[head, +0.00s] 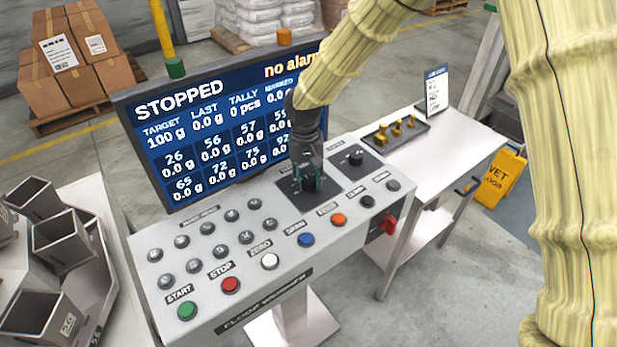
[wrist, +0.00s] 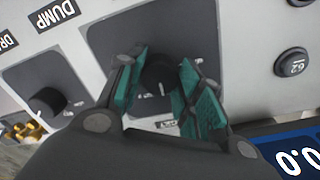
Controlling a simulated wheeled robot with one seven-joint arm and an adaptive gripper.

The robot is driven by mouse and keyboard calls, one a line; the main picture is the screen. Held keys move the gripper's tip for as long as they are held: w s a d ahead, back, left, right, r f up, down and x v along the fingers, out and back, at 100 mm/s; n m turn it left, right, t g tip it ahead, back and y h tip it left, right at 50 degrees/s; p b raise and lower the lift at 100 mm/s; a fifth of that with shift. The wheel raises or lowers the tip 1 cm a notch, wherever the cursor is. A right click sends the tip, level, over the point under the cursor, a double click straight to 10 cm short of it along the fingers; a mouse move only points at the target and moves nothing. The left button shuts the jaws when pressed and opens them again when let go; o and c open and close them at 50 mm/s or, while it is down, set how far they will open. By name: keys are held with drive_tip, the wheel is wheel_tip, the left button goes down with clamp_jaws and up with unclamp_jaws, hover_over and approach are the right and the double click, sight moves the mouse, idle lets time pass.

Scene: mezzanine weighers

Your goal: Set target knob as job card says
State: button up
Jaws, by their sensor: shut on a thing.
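The target knob (wrist: 160,74) is a round black knob on a dark square plate of the control panel. In the wrist view it sits between the teal pads of my gripper (wrist: 160,85), which is shut on it. In the head view my gripper (head: 308,178) comes down on the knob's plate and hides most of the knob. The screen (head: 225,115) reads STOPPED, with target 100 g. The job card (head: 435,92) stands upright on the side table at the right; its text is too small to read.
A second black knob (head: 355,157) sits on its own plate to the right. Several coloured buttons line the front edge, among them a green start button (head: 187,310) and a red stop button (head: 230,285). A red switch (head: 388,224) is on the right end. A tray of brass weights (head: 395,133) lies on the table.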

drive_tip(key=shift+r+n, duration=0.2)
drive_tip(key=shift+n, duration=0.1)
drive_tip(key=n, duration=0.3)
drive_tip(key=shift+w+n+p, duration=0.1)
drive_tip(key=shift+n+p, duration=0.2)
drive_tip(key=shift+n, duration=0.1)
drive_tip(key=n+p, duration=0.1)
drive_tip(key=n, duration=0.3)
drive_tip(key=shift+n, duration=0.3)
drive_tip(key=n+p, duration=0.1)
drive_tip(key=n, duration=0.3)
drive_tip(key=shift+r+t, duration=0.1)
drive_tip(key=shift+t, duration=0.2)
drive_tip(key=shift+d+n+y+p, duration=0.1)
drive_tip(key=shift+n+y+p, duration=0.3)
drive_tip(key=shift+n, duration=2)
drive_tip(key=o, duration=1)
drive_tip(key=shift+d, duration=0.1)
drive_tip(key=shift+o, duration=0.2)
